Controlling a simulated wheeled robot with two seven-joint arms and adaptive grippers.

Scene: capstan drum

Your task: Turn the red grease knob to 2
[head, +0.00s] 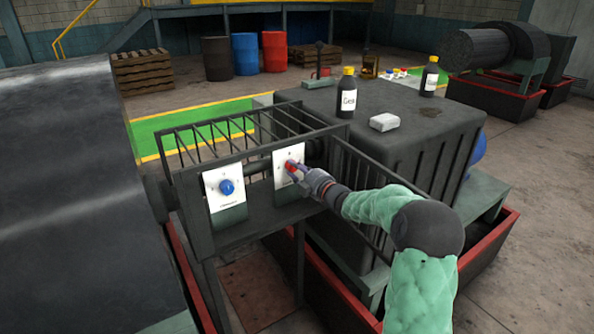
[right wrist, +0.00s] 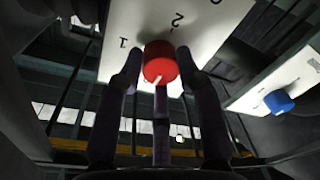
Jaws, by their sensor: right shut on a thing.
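The red grease knob (head: 290,165) sits on the right-hand white plate (head: 281,179) on the railing frame. In the right wrist view the red knob (right wrist: 160,60) has a white mark on its lower front edge. The numbers 1 and 2 show on the white plate (right wrist: 205,38) around it. I cannot tell for sure which number the mark points at. My right gripper (right wrist: 159,72) has its fingers around the knob and is shut on it; it also shows in the head view (head: 297,170). My left gripper is not in view.
A blue knob (head: 226,186) is on a second white plate (head: 212,197) to the left. Railing bars (head: 362,196) run close beside my right arm. A dark housing (head: 420,130) behind carries a bottle (head: 347,98) and a pale block (head: 383,122). A large drum (head: 75,190) fills the left.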

